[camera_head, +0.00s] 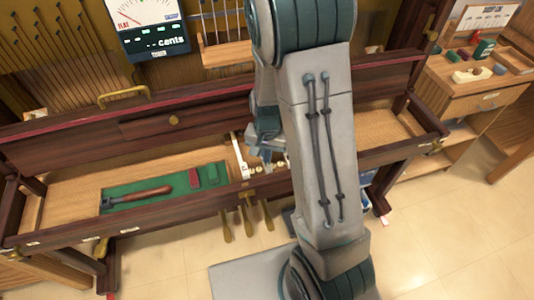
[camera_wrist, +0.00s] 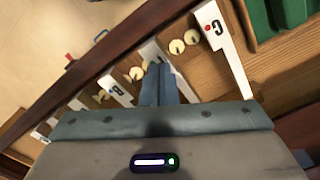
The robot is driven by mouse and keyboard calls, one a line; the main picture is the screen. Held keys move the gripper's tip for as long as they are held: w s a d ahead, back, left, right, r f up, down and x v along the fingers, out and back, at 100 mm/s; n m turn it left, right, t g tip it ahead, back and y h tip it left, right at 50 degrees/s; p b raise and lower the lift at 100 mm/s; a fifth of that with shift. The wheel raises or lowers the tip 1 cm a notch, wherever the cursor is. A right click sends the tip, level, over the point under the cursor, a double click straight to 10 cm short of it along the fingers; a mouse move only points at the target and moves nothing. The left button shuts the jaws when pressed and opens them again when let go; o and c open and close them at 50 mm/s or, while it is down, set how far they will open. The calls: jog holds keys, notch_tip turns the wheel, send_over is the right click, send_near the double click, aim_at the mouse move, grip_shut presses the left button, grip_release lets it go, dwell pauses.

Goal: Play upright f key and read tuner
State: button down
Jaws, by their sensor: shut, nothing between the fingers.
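The upright piano's white keys show in the wrist view: a key lettered G with a red mark (camera_wrist: 213,28), a key left of my fingers (camera_wrist: 117,92), and more further left. A white key (camera_wrist: 150,50) lies partly under my fingertips; its letter is hidden, and I cannot tell if the fingers touch it. My gripper (camera_wrist: 159,72) is shut and empty, also seen above the keys in the head view (camera_head: 266,150). The tuner (camera_head: 148,22) stands at top left, showing a dial, FLAT and "cents". Its needle reading is cut off, and the digits look like dashes.
Round pale pegs (camera_wrist: 176,47) sit between the keys. A green felt mat (camera_head: 165,188) left of the keys bears a wooden-handled tool (camera_head: 140,195) and small blocks. The piano's front rail (camera_head: 165,227) runs before them. Brass pedals (camera_head: 226,226) hang below. A side cabinet (camera_head: 475,85) stands right.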

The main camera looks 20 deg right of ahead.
jog(key=shift+f+b, duration=0.45)
jog(key=shift+f, duration=0.3)
notch_tip(320, 180, up, 10)
jog(key=p, duration=0.8)
jog(key=shift+r, duration=0.1)
dwell(1.6)
jog(key=s+r+n+t, duration=0.1)
jog(key=s+r+n, duration=0.2)
jog(key=s+r, duration=0.4)
jog(key=s+r+n+t, duration=0.2)
jog(key=s+r, duration=0.5)
jog(key=r, duration=0.5)
jog(key=shift+n, duration=0.5)
